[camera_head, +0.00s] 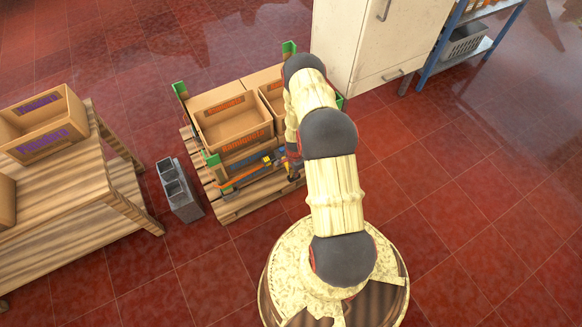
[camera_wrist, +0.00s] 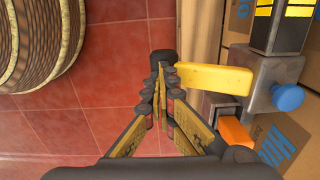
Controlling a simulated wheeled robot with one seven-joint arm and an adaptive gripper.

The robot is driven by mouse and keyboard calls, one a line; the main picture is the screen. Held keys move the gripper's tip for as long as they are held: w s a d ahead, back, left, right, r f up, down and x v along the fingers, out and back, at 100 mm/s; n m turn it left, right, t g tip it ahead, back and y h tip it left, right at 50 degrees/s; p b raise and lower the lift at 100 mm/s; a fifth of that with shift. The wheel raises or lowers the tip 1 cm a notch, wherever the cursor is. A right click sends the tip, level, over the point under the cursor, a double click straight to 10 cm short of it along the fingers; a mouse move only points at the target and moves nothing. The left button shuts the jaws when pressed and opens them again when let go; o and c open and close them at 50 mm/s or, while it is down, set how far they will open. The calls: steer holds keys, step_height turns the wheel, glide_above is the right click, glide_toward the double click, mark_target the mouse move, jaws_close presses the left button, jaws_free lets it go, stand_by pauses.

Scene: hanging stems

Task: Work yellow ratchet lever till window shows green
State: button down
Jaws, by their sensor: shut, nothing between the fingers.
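The yellow ratchet lever (camera_wrist: 213,79) lies across the right half of the wrist view and is joined to a grey metal ratchet body (camera_wrist: 262,92) with a blue knob (camera_wrist: 288,97). My gripper (camera_wrist: 162,80) is shut and empty, its fingertips at the lever's left end; I cannot tell whether they touch. A block with yellow and black stripes (camera_wrist: 284,22) sits above the ratchet body. I see no green window. In the head view, the yellow lever (camera_head: 267,160) shows small on the near side of the load, with my gripper (camera_head: 292,172) just right of it.
An orange strap (camera_head: 240,181) runs along cardboard boxes (camera_head: 236,118) with green corner guards on a wooden pallet (camera_head: 238,207). A grey block (camera_head: 184,205) stands left of it, beside a wooden table (camera_head: 115,190). A white cabinet (camera_head: 360,45) stands behind. Red floor is clear at right.

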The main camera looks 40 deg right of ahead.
steer(key=shift+s+a+r+p, duration=0.1)
steer(key=shift+s+r+p, duration=0.15)
steer(key=shift+r+p, duration=0.45)
steer(key=shift+s+a+r+p, duration=0.1)
steer(key=shift+s+r+p, duration=0.25)
steer(key=shift+r, duration=0.5)
steer(key=shift+w, duration=0.1)
steer(key=shift+r+p, duration=0.5)
steer(key=shift+r, duration=0.2)
steer(key=shift+f, duration=0.1)
